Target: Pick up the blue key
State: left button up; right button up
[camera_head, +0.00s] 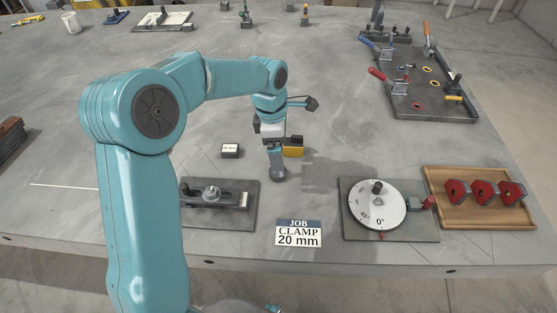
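I cannot make out a thing that is clearly a blue key. A grey-blue upright post with a round foot (278,172) stands on the table directly under my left gripper (275,142). The gripper points down at the post's top, and I cannot tell whether its fingers are open or shut on it. A yellow piece (293,152) shows beside the gripper. A blue handle (367,43) is on a clamp at the back right, and a small dark blue thing (116,17) lies at the far left. My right gripper is out of view.
A job card (299,234) reads "CLAMP 20 mm". A grey tray (405,103) is behind.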

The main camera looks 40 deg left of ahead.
pick_arm(q)
jog(key=shift+f, duration=0.7)
jog(key=c, duration=1)
jog(key=shift+c, duration=0.2)
jog(key=shift+w, duration=0.1)
